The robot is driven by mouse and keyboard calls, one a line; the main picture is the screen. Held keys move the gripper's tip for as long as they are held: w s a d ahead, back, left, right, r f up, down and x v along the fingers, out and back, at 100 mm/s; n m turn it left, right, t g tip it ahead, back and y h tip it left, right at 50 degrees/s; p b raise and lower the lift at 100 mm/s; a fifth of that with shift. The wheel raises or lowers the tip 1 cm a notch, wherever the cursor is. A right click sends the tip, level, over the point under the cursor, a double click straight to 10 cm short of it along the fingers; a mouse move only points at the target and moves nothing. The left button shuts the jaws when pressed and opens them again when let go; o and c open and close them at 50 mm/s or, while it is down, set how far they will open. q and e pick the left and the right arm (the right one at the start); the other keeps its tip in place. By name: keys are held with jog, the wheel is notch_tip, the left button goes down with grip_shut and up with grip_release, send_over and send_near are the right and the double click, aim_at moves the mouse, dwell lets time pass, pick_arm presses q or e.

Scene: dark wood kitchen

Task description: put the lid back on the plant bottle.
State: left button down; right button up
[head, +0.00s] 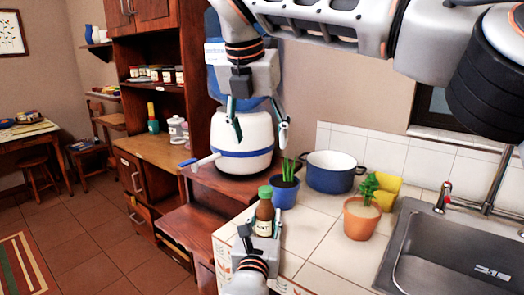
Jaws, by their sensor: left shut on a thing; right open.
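The plant bottle (264,213) is brown with a pale label and stands upright near the counter's left edge. Its green lid (265,192) is at the top of the bottle; I cannot tell whether it is fully seated. My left gripper (261,234) is shut on the bottle's lower part, with a finger on each side. My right gripper (258,128) is above the bottle, pointing down, with its fingers spread. It is open and empty, in front of the white water dispenser, and apart from the lid.
A blue pot with a spiky plant (285,190) stands close behind the bottle on the right. A blue cooking pot (333,172), an orange potted plant (361,216), a yellow item (387,190) and the sink (440,255) are further right. Bare counter tiles (315,235) lie between the bottle and the orange pot.

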dwell(0.3)
pick_arm(q)
jog(key=c, duration=1.4)
grip_release()
jog(key=shift+o, duration=0.2)
jog(key=s+a, duration=0.1)
jog(key=s, duration=1.1)
jog(key=shift+a, duration=0.35)
